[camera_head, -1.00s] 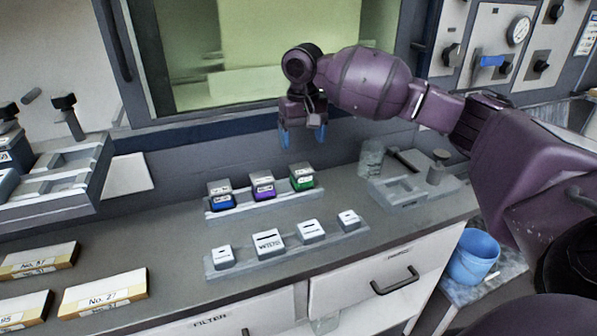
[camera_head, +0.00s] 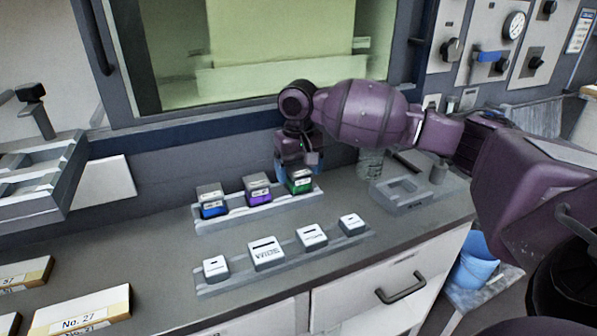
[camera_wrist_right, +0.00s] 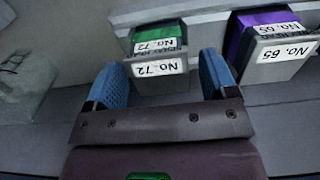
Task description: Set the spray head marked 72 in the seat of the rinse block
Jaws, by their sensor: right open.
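The spray head marked 72 (camera_head: 300,184) has a green top band and sits at the right end of the back rail. It also shows in the right wrist view (camera_wrist_right: 160,66), with "No. 72" on its labels. My right gripper (camera_head: 298,170) is open just above it. In the wrist view the blue fingers of this gripper (camera_wrist_right: 164,72) stand apart, one on each side of the head's labelled face; contact cannot be told. A grey block with a rectangular recess (camera_head: 390,203), which looks like the rinse block, stands to the right; its recess looks empty. My left gripper is out of view.
A purple spray head marked 65 (camera_wrist_right: 272,40) stands close beside the green one, and a blue one (camera_head: 211,204) is farther left. A front rail (camera_head: 208,290) holds several white-topped blocks. A clear glass (camera_head: 370,162) stands between the green head and the recessed block.

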